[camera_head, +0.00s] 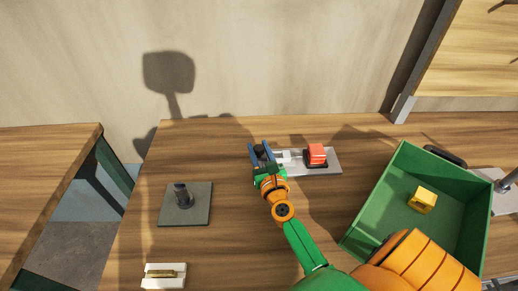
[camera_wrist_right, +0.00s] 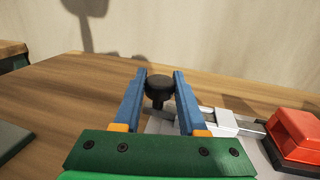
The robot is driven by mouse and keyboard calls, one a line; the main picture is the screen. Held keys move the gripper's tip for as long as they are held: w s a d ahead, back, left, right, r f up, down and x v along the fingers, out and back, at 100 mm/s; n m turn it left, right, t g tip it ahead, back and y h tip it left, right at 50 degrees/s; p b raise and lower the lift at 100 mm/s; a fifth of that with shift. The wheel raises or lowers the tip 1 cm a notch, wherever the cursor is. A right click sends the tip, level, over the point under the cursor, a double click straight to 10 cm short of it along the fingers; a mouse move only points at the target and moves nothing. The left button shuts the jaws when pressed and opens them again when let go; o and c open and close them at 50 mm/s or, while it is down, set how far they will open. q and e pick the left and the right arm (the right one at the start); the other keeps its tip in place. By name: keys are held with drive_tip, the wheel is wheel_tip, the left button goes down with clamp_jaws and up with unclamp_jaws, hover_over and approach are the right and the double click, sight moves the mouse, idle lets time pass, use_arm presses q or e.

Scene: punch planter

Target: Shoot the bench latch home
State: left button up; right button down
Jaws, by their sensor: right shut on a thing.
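The bench latch is a grey metal plate (camera_head: 333,161) lying on the wooden bench, with a silver guide (camera_head: 284,156) near its middle and a red block (camera_head: 316,153) on its right part. A black round knob (camera_wrist_right: 160,88) stands at the latch's left end. My right gripper (camera_head: 258,148) has its blue fingers on either side of this knob and is shut on it. In the right wrist view a silver bar runs from the guide (camera_wrist_right: 221,122) towards the red block (camera_wrist_right: 297,133); I cannot tell whether it enters the block. My left gripper is not in view.
A green crate (camera_head: 366,205) with a yellow block (camera_head: 422,200) stands at right. A dark square plate with an upright post (camera_head: 182,196) and a white block with a brass strip (camera_head: 164,275) lie at left. The bench between them is clear.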

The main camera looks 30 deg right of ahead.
sight(277, 156)
drive_tip(key=s+d, duration=0.1)
drive_tip(key=d, duration=0.2)
drive_tip(key=s+d, duration=0.1)
drive_tip(key=shift+s+d+b, duration=0.15)
drive_tip(key=shift+s+b, duration=0.15)
drive_tip(key=shift+b, duration=0.1)
drive_tip(key=c, duration=0.6)
unclamp_jaws()
drive_tip(key=shift+o, duration=0.7)
drive_tip(key=shift+d+f, duration=0.1)
drive_tip(key=shift+d, duration=0.05)
